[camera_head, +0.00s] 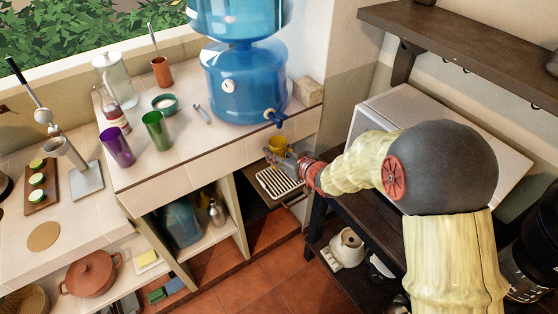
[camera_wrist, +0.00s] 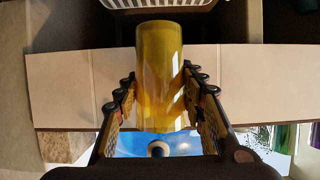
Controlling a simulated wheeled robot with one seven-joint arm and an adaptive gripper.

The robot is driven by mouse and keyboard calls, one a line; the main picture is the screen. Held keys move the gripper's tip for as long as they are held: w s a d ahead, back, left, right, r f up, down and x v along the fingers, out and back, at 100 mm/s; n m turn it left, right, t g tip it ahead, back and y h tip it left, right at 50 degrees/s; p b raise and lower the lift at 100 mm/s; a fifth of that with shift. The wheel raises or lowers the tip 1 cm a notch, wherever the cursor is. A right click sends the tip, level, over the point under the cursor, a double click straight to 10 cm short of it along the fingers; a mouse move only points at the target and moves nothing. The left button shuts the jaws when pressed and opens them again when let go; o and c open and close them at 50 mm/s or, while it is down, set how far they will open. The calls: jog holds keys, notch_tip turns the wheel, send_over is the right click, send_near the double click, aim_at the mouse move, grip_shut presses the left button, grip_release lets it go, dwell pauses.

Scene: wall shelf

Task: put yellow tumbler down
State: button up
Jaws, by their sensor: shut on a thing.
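The yellow tumbler (camera_head: 280,143) is in front of the tiled counter's front edge, below the blue water jug's tap. My gripper (camera_head: 277,156) reaches it from the right and is shut on it. In the wrist view the tumbler (camera_wrist: 160,75) stands between the two fingers of my gripper (camera_wrist: 158,92), one on each side. It is see-through and looks empty. In the head view the fingers hide its lower part.
The blue water jug (camera_head: 243,85) with its tap (camera_head: 277,118) stands on the tiled counter (camera_head: 195,150). A purple tumbler (camera_head: 117,147) and a green tumbler (camera_head: 156,130) stand at left. A white slotted rack (camera_head: 278,181) is below my gripper. A dark shelf (camera_head: 460,45) hangs at right.

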jog(key=shift+w+d+f, duration=0.1)
jog(key=shift+w+f, duration=0.2)
jog(key=shift+f, duration=0.05)
jog(key=shift+w+d+f+b, duration=0.15)
jog(key=shift+f+b, duration=0.5)
jog(key=shift+f, duration=1)
jog(key=shift+f, duration=0.2)
jog(key=o, duration=1.3)
jog(key=shift+s+d+r, duration=0.1)
jog(key=shift+s+r, duration=0.1)
jog(key=shift+r, duration=0.1)
jog(key=p+v, duration=0.3)
jog(key=v, duration=0.8)
jog(key=shift+s+d+r+p, duration=0.1)
jog(key=shift+s+d+p, duration=0.1)
jog(key=shift+p, duration=0.15)
